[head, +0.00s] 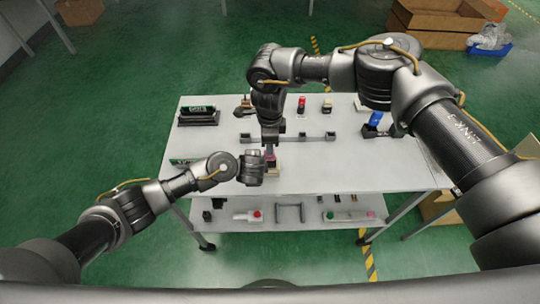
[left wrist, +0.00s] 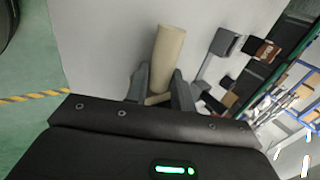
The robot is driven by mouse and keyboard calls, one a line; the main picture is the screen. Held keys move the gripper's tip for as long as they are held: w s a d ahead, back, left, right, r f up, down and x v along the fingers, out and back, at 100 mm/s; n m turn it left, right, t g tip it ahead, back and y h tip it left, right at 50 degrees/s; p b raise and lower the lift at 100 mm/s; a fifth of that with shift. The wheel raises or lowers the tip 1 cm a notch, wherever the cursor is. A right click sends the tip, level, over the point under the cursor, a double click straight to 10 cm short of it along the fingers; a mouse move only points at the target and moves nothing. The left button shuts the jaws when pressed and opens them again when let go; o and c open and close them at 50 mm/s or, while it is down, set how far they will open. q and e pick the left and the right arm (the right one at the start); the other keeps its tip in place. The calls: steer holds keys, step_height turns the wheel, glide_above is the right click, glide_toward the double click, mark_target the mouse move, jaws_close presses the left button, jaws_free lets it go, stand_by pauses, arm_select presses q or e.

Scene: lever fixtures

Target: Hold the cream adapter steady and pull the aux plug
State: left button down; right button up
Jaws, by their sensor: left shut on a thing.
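The cream adapter (left wrist: 168,52) is a pale block between the two fingers of my left gripper (left wrist: 159,82) in the left wrist view. My left gripper is shut on it, low over the table. In the head view the adapter (head: 274,171) shows as a small cream patch, mostly hidden by my left gripper (head: 263,170). A small magenta piece (head: 270,154), perhaps the aux plug, shows just above it. My right gripper (head: 269,145) points down from above at this magenta piece. Its fingers are too small and dark to tell whether they are closed on it.
The white table (head: 350,175) has free room at front right. A dark rail fixture (head: 310,137) lies behind the grippers. A red-topped item (head: 301,104), a blue item (head: 375,118) and a black holder (head: 198,116) stand farther back. A lower shelf (head: 300,222) holds several small fixtures.

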steer(key=shift+f, duration=2.6)
jaws_close()
